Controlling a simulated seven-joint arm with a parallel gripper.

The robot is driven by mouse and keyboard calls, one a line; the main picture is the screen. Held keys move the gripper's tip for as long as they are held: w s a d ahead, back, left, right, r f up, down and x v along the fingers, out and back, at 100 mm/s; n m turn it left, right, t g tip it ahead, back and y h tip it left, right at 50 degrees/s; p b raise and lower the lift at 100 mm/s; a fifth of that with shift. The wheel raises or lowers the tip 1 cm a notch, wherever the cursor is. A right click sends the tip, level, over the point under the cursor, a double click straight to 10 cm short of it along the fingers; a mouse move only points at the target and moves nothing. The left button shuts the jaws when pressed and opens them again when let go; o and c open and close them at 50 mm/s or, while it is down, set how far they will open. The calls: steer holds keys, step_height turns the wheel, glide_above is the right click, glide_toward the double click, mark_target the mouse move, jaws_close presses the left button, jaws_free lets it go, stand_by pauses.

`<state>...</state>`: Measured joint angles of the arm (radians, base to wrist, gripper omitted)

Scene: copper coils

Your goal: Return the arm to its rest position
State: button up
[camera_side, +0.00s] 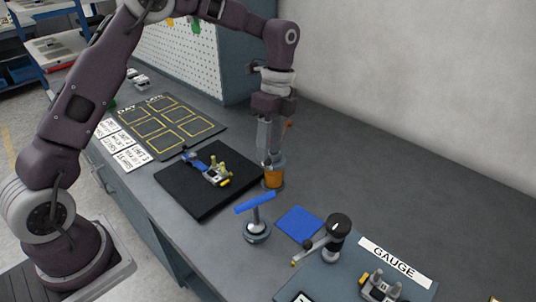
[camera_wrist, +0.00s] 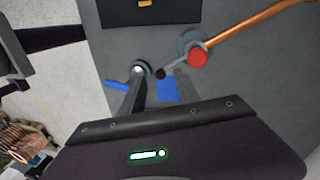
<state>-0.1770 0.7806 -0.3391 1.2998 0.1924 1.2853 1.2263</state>
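My gripper (camera_side: 270,152) points straight down over the bench in the side view, at or just above a small cup with orange contents (camera_side: 273,178). From that angle I cannot tell whether it touches the cup. In the wrist view its two fingers (camera_wrist: 157,92) stand apart with nothing seen held between them. Beside the fingers there, a copper-coloured rod (camera_wrist: 258,28) with a red round end (camera_wrist: 197,57) slants over a grey round base. My arm is bent and reaches out over the bench.
A black mat (camera_side: 190,205) bears a blue and yellow part. A blue-topped stand (camera_side: 257,228), a blue pad (camera_side: 298,223), a black-knobbed device (camera_side: 338,228) and a gauge plate (camera_side: 395,262) stand nearer. A yellow-outlined board (camera_side: 165,128) lies behind. The bench by the wall is clear.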

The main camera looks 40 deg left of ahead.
steer(key=r, duration=0.4)
steer(key=shift+w, duration=0.4)
steer(key=s+r+n+t+y, duration=0.1)
steer(key=s+r+n+t, duration=0.3)
steer(key=s+r+n, duration=0.7)
steer(key=s+f+n+t, duration=0.1)
steer(key=s+n+t, duration=0.2)
steer(key=s, duration=1.5)
steer(key=shift+a+f+n+t+h, duration=0.3)
steer(key=shift+a+f+n+t, duration=0.1)
steer(key=shift+n, duration=0.6)
steer(key=shift+w+r, duration=0.1)
